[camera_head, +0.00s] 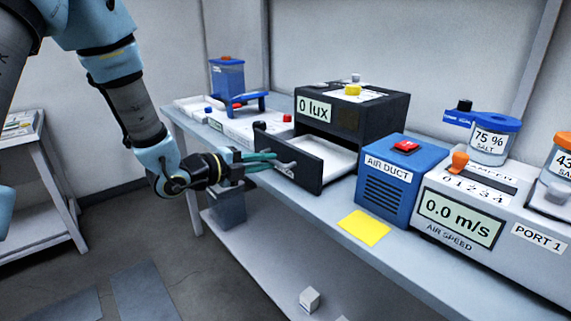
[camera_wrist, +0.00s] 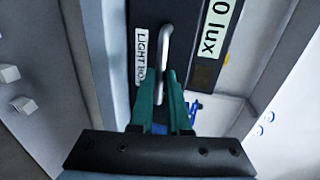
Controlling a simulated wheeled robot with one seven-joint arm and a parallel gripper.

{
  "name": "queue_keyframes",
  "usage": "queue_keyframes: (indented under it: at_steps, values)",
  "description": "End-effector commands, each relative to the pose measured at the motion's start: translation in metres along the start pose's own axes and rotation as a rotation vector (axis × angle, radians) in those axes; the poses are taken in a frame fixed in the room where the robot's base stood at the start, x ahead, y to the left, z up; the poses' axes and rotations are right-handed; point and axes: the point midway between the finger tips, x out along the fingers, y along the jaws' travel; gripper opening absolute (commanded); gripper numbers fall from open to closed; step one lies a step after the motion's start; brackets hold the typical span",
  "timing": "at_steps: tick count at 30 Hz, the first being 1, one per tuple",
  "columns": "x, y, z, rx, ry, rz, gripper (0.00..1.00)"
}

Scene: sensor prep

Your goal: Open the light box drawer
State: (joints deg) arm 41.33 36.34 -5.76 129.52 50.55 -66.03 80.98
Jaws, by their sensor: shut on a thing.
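The light box (camera_head: 352,112) is a black box on the bench with a "0 lux" label on its front. Its drawer (camera_head: 288,160) stands pulled out toward the front left, and its pale inside shows. My gripper (camera_head: 276,161) is at the drawer front, with its green fingers closed around the drawer handle (camera_head: 286,166). In the wrist view, the metal bar handle (camera_wrist: 166,58) runs down between the fingertips of my gripper (camera_wrist: 168,88), beside a "LIGHT BOX" label that is partly hidden.
A blue air duct box (camera_head: 388,185) with a red button stands right of the drawer. A yellow note (camera_head: 364,228) lies on the bench's front edge. A blue device (camera_head: 227,80) stands at the back left. Floor is free in front of the bench.

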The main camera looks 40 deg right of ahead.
Motion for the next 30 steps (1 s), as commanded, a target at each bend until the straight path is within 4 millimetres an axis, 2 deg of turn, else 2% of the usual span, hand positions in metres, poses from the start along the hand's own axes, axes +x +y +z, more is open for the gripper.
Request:
queue_keyframes:
  at_steps: [3, 12, 13, 20, 30]
  values:
    - [-0.0096, 0.0035, 0.0006, -0.002, -0.003, 0.002, 0.00]
    - [-0.0100, 0.0024, 0.0003, -0.002, -0.002, 0.002, 0.00]
    - [-0.0100, 0.0024, 0.0002, -0.002, -0.002, 0.002, 0.18]
    - [-0.0097, 0.0022, -0.0001, -0.002, -0.001, 0.001, 0.44]
    - [-0.0144, 0.0022, 0.0004, -0.001, -0.002, 0.000, 0.45]
